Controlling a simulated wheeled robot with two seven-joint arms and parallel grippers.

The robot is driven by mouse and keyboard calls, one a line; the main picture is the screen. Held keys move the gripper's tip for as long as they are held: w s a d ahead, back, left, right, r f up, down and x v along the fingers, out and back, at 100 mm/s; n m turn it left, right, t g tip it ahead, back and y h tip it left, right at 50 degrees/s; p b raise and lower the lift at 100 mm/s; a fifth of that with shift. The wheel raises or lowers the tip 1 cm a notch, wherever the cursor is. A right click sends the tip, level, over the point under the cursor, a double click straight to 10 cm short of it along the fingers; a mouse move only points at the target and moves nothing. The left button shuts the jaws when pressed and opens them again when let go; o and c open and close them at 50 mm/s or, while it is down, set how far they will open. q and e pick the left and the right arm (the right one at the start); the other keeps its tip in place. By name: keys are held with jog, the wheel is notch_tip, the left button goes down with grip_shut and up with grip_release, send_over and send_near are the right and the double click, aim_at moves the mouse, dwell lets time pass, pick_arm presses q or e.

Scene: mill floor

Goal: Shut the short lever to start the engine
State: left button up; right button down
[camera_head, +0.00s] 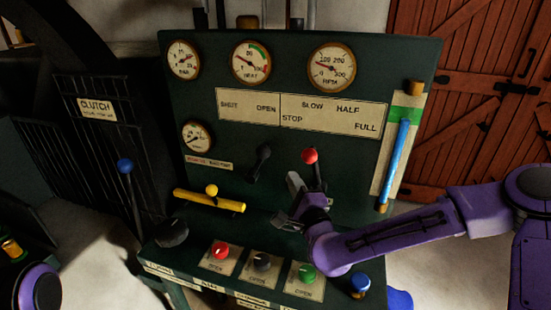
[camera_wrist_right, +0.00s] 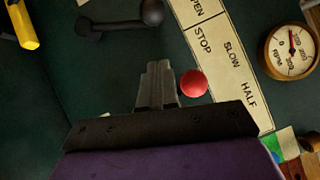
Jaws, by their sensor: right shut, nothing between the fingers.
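The short black lever (camera_head: 264,156) is on the dark green panel, below the SHUT and OPEN plate (camera_head: 247,107). Its round knob tilts up and slightly right, below the word OPEN. In the right wrist view the lever (camera_wrist_right: 118,22) lies near the top, with its knob pointing right. My right gripper (camera_head: 294,183) is shut and empty, right of and below the black lever and apart from it. Its closed fingertips (camera_wrist_right: 158,72) are just beside the red knob; I cannot tell whether they touch it. My left gripper is not in view.
The red-knobbed lever (camera_head: 310,157) stands close to my right gripper. A yellow handle (camera_head: 208,201) is at lower left. Red (camera_head: 220,250), black (camera_head: 262,261) and green (camera_head: 307,272) knobs sit on the ledge below. A blue-knobbed clutch lever (camera_head: 126,167) stands at left.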

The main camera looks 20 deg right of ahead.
jog(key=w+a+r+p, duration=0.1)
jog(key=w+a+p, duration=0.1)
jog(key=w, duration=0.5)
jog(key=shift+a+r+p, duration=0.15)
jog(key=shift+a+p, duration=0.25)
jog(key=shift+a, duration=0.05)
jog(key=shift+r, duration=0.1)
